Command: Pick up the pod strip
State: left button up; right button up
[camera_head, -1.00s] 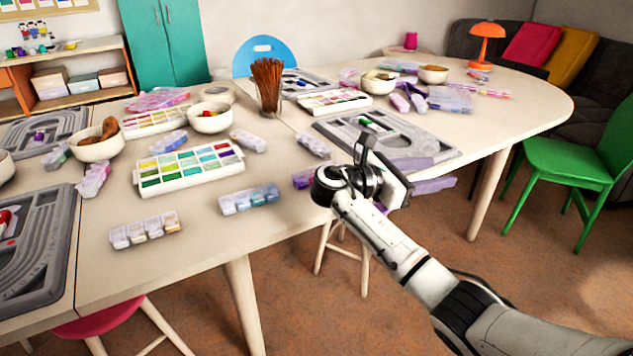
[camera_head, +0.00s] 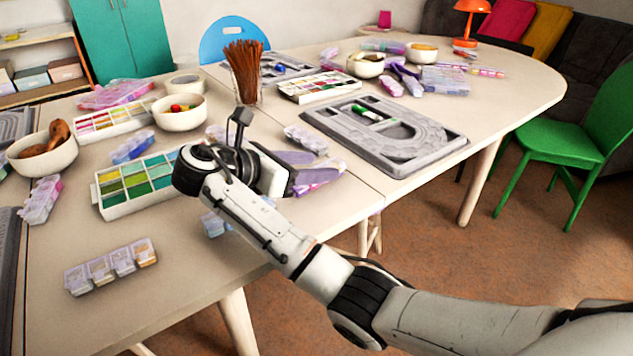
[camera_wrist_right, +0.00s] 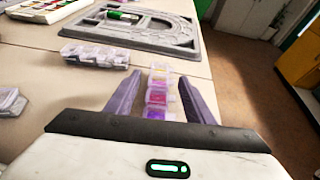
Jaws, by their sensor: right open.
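Several clear pod strips lie on the table. One pod strip (camera_wrist_right: 157,92) with yellow, pink and purple contents shows between the fingers of my right gripper (camera_wrist_right: 160,80) in the right wrist view. The fingers are spread to either side of it; I cannot tell whether they touch it. In the head view my right gripper (camera_head: 312,167) is low over the table near its front edge, and the strip there is mostly hidden by the fingers. A pod strip with pale and orange contents (camera_head: 111,266) lies at the front left. A blue pod strip (camera_head: 214,223) is partly hidden behind my right arm. My left gripper is not in view.
A clear pod strip (camera_head: 306,139) lies just beyond the gripper, also in the wrist view (camera_wrist_right: 94,55). A grey bead board (camera_head: 440,147) lies to the right. A green palette (camera_head: 120,209), bowls (camera_head: 180,116) and a brush cup (camera_head: 246,93) stand left and behind.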

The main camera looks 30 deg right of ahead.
aim_at(334, 162)
jog(key=shift+d+f, duration=0.1)
jog(key=shift+d, duration=0.15)
jog(key=b+x, duration=0.1)
jog(key=x, duration=0.4)
jog(key=shift+w+d, duration=0.1)
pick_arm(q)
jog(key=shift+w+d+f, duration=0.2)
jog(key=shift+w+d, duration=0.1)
pick_arm(e)
jog(key=c, duration=0.9)
